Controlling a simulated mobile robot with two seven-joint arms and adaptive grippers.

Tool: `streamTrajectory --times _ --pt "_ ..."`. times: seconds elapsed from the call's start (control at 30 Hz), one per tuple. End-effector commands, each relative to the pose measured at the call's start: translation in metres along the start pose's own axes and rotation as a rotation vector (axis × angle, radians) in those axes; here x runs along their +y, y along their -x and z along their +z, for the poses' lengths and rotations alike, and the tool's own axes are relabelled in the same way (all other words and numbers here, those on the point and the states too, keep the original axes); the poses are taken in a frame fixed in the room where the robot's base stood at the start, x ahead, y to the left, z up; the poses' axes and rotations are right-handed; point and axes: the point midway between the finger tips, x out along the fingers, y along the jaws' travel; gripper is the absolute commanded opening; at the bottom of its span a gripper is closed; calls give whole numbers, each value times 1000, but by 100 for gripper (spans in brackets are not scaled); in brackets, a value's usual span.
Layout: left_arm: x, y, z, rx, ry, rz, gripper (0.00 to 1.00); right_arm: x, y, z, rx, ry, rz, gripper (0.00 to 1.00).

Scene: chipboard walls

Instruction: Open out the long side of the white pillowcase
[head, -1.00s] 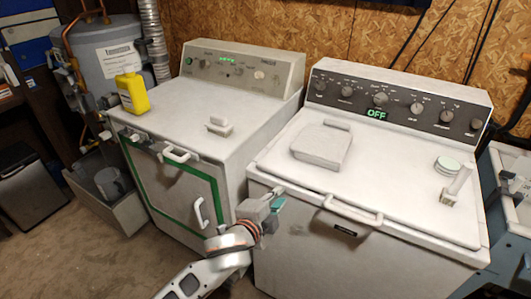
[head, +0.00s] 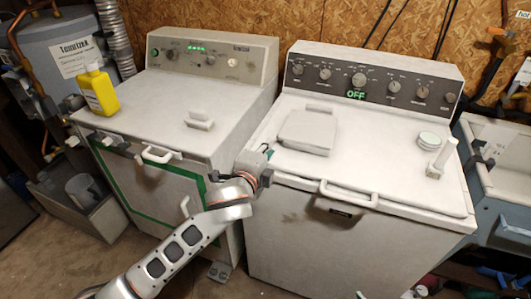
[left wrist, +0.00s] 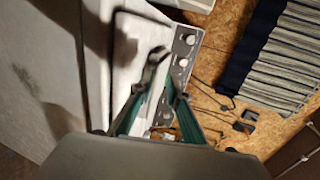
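A white folded cloth, seemingly the pillowcase (head: 306,133), lies flat on top of the right-hand white machine, left of its middle. A narrow strip of it shows at its back edge. My left gripper (head: 268,154) is at the machine's left front top edge, left of and nearer than the cloth, and looks apart from it. In the left wrist view my left gripper (left wrist: 166,72) shows two green-lined fingers with a narrow gap and nothing clear between them. I cannot make out the cloth in that view. My right gripper is not in view.
The right machine (head: 400,188) has a front handle (head: 349,194), a round tin (head: 429,140) and a white upright item (head: 443,157). A grey sink (head: 500,150) stands at the right.

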Motion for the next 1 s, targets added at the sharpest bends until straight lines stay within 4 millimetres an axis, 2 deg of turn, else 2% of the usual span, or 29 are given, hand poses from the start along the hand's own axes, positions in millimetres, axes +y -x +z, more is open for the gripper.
streamTrajectory --times 0.17,0.33,0.43,0.6,1.0 --pt "2 -21 0 -1 -1 -3 17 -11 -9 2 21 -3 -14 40" --pt "3 -39 0 -1 0 2 17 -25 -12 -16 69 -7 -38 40" --pt "0 -49 0 -1 0 1 17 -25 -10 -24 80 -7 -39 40" --pt "0 -64 0 -1 0 0 17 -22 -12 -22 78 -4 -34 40" --pt "0 -74 0 0 1 0 17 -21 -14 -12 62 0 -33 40"
